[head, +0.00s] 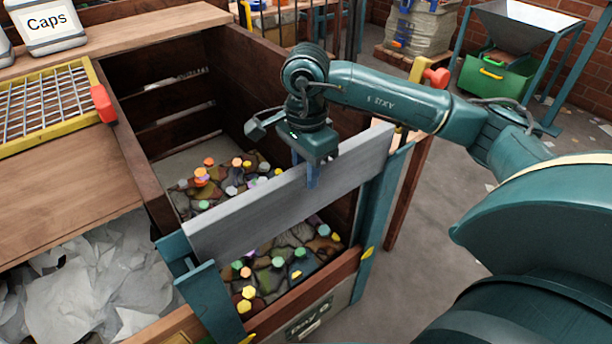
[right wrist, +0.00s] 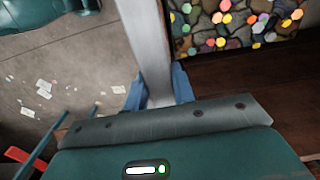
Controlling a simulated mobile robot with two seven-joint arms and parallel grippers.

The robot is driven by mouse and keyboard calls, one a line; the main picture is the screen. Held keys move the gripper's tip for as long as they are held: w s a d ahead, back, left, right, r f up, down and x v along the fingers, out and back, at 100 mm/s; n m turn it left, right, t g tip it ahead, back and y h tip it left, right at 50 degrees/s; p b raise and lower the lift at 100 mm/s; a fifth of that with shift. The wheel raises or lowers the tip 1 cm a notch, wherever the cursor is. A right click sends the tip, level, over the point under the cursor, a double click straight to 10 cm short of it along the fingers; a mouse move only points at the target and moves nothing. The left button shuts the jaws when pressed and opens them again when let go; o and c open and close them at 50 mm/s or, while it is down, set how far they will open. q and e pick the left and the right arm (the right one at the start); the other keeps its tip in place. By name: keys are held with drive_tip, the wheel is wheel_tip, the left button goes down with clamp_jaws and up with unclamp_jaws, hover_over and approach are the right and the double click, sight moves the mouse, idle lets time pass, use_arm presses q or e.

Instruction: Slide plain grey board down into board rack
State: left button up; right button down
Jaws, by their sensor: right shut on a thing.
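The plain grey board (head: 285,195) stands on edge across the front of a wooden bay, sloping up to the right in the head view. My right gripper (head: 311,178) is shut on its upper edge near the middle. In the right wrist view the blue fingers (right wrist: 160,92) sit on both sides of the board (right wrist: 150,40). The board rack has a teal left post (head: 205,290) and a teal right post (head: 378,215). The board's ends are at these posts; I cannot tell how deep they sit in the slots. My left gripper is out of view.
The wooden bay holds dark lumps and colourful caps (head: 248,292). A bench with a yellow-framed grid (head: 45,105) and a "Caps" sign (head: 48,22) is at left. White paper scraps (head: 95,285) fill a bin at lower left. A hopper (head: 520,25) stands at the back right.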

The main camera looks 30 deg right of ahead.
use_arm(q)
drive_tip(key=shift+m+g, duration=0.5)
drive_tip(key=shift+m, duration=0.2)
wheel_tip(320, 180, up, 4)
drive_tip(key=p, duration=0.7)
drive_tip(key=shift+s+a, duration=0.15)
use_arm(e)
wheel_tip(320, 180, up, 13)
drive_tip(key=shift+f, duration=0.2)
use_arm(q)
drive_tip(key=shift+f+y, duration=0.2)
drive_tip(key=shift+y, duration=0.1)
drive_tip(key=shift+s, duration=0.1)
